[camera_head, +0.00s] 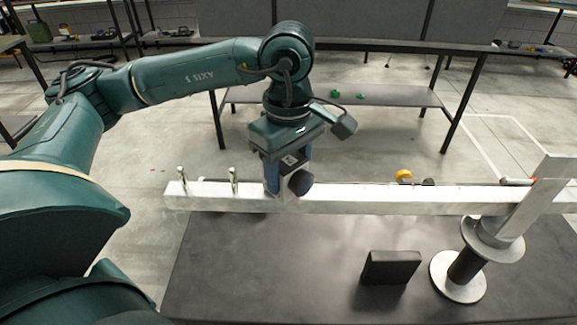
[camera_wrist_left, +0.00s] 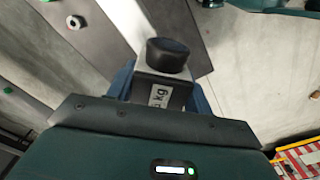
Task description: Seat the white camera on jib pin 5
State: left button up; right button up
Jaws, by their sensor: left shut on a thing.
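My left gripper (camera_head: 284,178) points down at the jib beam (camera_head: 360,200), its blue fingers shut on the camera. The camera (camera_head: 290,196) shows a pale body and a round black lens (camera_head: 301,183) facing right and toward me. In the left wrist view, the camera's black lens (camera_wrist_left: 167,54) and a label ending in "kg" (camera_wrist_left: 159,96) show between the fingers. The camera is at the beam's top; whether it touches or sits on a pin is hidden. Two bare metal pins (camera_head: 182,178) (camera_head: 234,180) stand to its left. No pin numbers are readable. My right gripper is not in view.
A yellow knob (camera_head: 404,175) is at the beam's far side. The beam's support post (camera_head: 466,265) stands at the right of the dark table (camera_head: 300,280). A black block (camera_head: 391,267) is in front of the beam. A shelf (camera_head: 380,97) stands behind.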

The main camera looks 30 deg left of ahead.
aim_at(289, 159)
pick_arm(q)
jog(key=o, duration=1)
jog(key=shift+o, duration=0.2)
notch_tip(289, 159, up, 13)
jog(key=shift+r+p, duration=0.15)
jog(key=shift+p, duration=0.25)
